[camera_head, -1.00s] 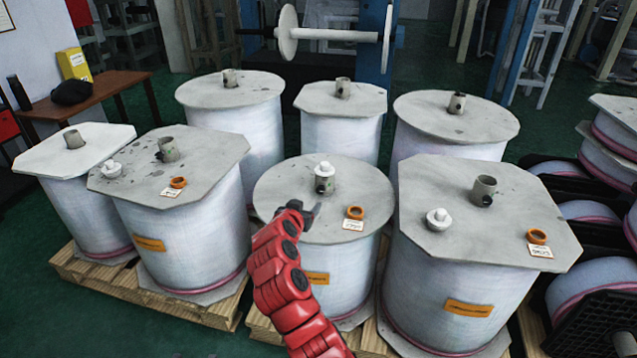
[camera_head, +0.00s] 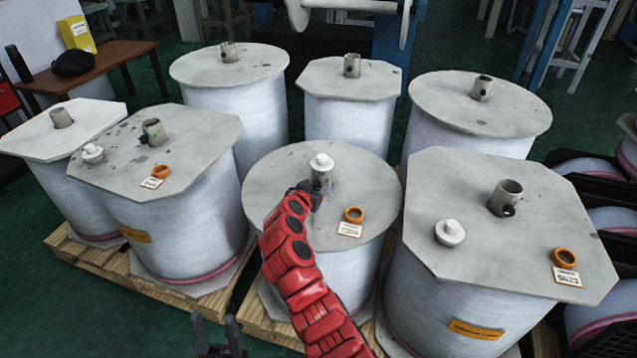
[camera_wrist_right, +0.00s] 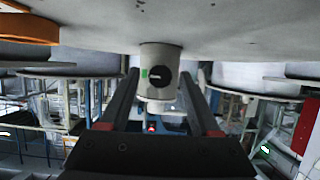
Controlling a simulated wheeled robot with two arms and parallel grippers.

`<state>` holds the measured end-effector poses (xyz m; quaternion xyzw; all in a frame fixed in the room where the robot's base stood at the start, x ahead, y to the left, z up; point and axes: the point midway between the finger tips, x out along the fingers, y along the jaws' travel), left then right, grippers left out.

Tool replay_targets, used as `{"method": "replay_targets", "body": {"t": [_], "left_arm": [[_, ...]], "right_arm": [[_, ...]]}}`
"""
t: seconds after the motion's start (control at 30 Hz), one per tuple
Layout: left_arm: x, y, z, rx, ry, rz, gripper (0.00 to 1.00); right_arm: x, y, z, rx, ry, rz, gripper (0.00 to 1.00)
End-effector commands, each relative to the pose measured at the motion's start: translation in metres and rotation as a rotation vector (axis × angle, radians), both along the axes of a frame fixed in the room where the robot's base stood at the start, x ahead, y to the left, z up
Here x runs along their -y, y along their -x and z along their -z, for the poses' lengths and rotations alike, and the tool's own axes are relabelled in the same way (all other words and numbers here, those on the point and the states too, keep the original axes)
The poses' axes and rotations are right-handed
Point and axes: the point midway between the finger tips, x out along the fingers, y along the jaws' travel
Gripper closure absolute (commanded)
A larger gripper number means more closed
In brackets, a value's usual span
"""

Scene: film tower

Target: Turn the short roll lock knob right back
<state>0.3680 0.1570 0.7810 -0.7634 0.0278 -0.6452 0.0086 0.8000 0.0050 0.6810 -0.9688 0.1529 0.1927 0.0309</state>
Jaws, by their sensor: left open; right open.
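The front middle roll (camera_head: 352,262) has a grey core stub (camera_head: 321,178) with a white cap (camera_head: 321,161) on top. In the right wrist view, seen upside down, the lock knob (camera_wrist_right: 161,80) is a black disc with a short, roughly level white mark, set in the stub's side. A green patch (camera_wrist_right: 145,73) lies beside it. My right gripper (camera_head: 314,192) is at the stub; its open fingers stand left and right of the knob in the wrist view. I cannot tell whether they touch. The head view hides the knob. My left gripper (camera_head: 219,335) is open and empty, low at the bottom edge.
An orange ring (camera_head: 354,215) and a label (camera_head: 349,230) lie on the same roll top. Front left (camera_head: 200,150) and front right (camera_head: 480,185) rolls stand close by, each with a loose white cap (camera_head: 449,232). More rolls stand behind. A wooden table (camera_head: 100,70) is at the back left.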

Motion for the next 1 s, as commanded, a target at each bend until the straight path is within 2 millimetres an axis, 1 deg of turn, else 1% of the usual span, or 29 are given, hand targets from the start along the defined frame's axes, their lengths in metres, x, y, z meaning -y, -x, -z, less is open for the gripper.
{"method": "replay_targets", "body": {"t": [0.2,0.23,0.37,0.4,0.47,0.5,0.57,0.83,1.0], "left_arm": [[0.0,0.0,0.0,0.0,0.0,0.0,0.5],[0.0,0.0,0.0001,-0.001,0.0,0.0,0.5],[0.0,-0.0001,0.0,0.0,0.0,0.0,0.5],[0.0,0.0,0.0,0.0,0.0,0.0,0.5],[0.0,0.0,0.0,0.0,0.0,0.0,0.5],[0.0,0.0,0.0,0.0,0.0,0.0,0.5],[0.0,0.0,0.0,0.0,0.0,0.0,0.5],[0.0,0.0,0.0015,0.0,0.0,0.0,0.5],[-0.0001,-0.0001,0.0092,0.0,0.0,0.0,0.5]], "right_arm": [[0.0,0.0,0.0003,0.0,0.0,0.0,0.36],[0.0,0.0001,0.0004,0.0,0.0,0.0,0.4],[0.0001,0.0001,0.0004,-0.001,0.0,0.001,0.63],[0.0002,0.0002,0.0005,-0.001,0.001,0.001,0.71],[0.0002,0.0002,0.0005,-0.001,0.001,0.001,0.81],[0.0001,0.0002,0.0006,-0.001,0.001,0.001,0.89],[0.0002,0.0002,0.0005,-0.001,0.0,0.001,0.99],[0.0,0.0002,0.0011,-0.003,0.007,0.001,1.0],[-0.0006,0.0001,0.0032,-0.018,0.05,0.002,1.0]]}}
